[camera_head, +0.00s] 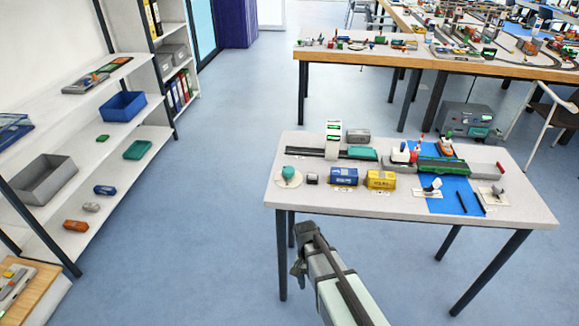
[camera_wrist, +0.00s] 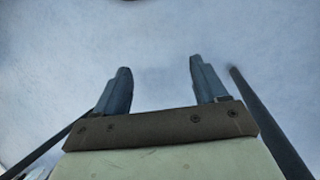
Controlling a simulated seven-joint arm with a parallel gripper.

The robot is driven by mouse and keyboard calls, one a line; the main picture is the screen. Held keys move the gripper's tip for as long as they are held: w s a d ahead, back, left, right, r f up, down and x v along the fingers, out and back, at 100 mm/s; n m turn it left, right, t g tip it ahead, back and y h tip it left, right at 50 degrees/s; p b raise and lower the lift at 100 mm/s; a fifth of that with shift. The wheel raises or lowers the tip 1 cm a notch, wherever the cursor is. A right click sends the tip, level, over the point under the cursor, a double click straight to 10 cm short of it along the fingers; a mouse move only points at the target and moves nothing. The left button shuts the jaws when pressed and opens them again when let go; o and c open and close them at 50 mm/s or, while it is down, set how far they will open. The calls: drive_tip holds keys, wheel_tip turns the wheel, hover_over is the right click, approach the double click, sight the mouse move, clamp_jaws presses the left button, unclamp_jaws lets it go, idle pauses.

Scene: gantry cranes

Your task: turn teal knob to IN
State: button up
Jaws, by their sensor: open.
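The teal knob (camera_head: 288,173) sits on a pale plate near the left front corner of the white table (camera_head: 408,201). Any marking for IN is too small to read. My gripper (camera_head: 297,268) is in front of the table's left part, short of its front edge and apart from the knob. In the wrist view my gripper (camera_wrist: 158,72) has its two fingers spread with nothing between them, over blurred blue-grey floor. The knob is not seen in the wrist view.
A small dark block (camera_head: 312,179), a blue container (camera_head: 344,176) and a yellow container (camera_head: 381,180) stand right of the knob. A crane tower (camera_head: 333,140) and a green ship model (camera_head: 442,165) stand behind. Shelves (camera_head: 95,130) are at left; floor between is clear.

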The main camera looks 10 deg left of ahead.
drive_tip(key=w+a+r+m+t, duration=0.1)
drive_tip(key=w+a+r, duration=0.3)
drive_tip(key=a+r, duration=0.45)
drive_tip(key=w+a+r+m+t, duration=0.1)
drive_tip(key=w+a+r, duration=0.3)
drive_tip(key=a+r, duration=0.4)
wheel_tip(320, 180, up, 24)
drive_tip(key=m+t+y, duration=0.2)
drive_tip(key=m, duration=0.2)
hover_over(290, 168)
wheel_tip(290, 168, down, 14)
drive_tip(key=shift+r, duration=0.15)
drive_tip(key=shift+s, duration=0.1)
drive_tip(key=c, duration=1.1)
